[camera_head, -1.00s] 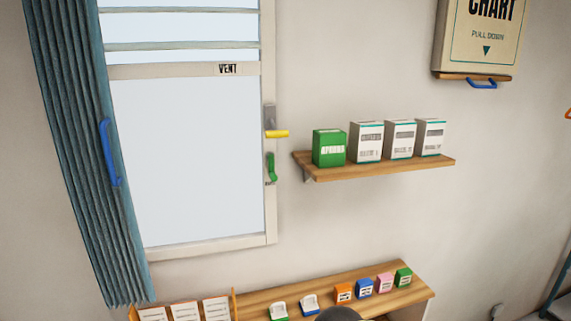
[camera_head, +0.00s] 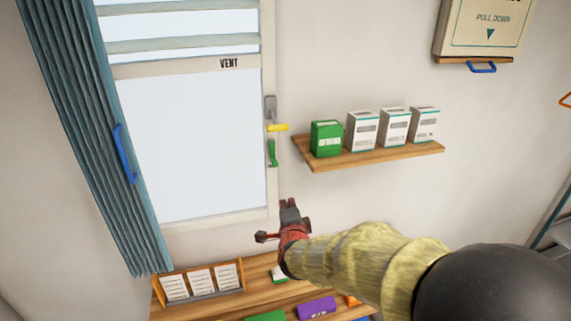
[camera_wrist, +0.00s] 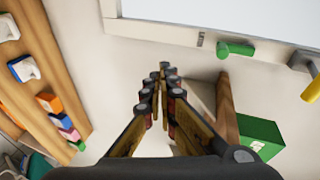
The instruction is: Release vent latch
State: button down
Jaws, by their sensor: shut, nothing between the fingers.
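The window (camera_head: 190,145) has slats at its top and a bar labelled VENT (camera_head: 229,64). On its right frame sits a grey fitting with a yellow handle (camera_head: 277,128); below it hangs a green lever (camera_head: 272,153). I cannot tell which is the vent latch. In the wrist view, the green lever (camera_wrist: 237,48) is right of my fingertips and the yellow handle (camera_wrist: 311,90) is at the far right edge. My gripper (camera_head: 289,203) is below the green lever, shut and empty, apart from both. Its fingers converge in the wrist view (camera_wrist: 160,72).
A wall shelf (camera_head: 370,156) with a green box (camera_head: 326,138) and white boxes stands right of the handles. A lower shelf (camera_head: 232,301) holds a card rack and small coloured items. A blue-handled curtain (camera_head: 90,130) hangs left. Bare wall lies between window and shelf.

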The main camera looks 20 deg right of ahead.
aim_at(273, 153)
jog(key=d+r+m+t+h, duration=0.2)
jog(key=d+r+m, duration=0.1)
jog(key=r, duration=0.3)
jog(key=shift+w+r+m+h, duration=0.25)
jog(key=shift+m+h, duration=0.05)
jog(key=shift+m, duration=0.5)
jog(key=p+x, duration=0.3)
jog(key=x, duration=0.7)
jog(key=a, duration=0.1)
jog(key=a+p, duration=0.2)
jog(key=a, duration=0.1)
jog(key=shift+r, duration=0.3)
jog(key=shift+f, duration=0.1)
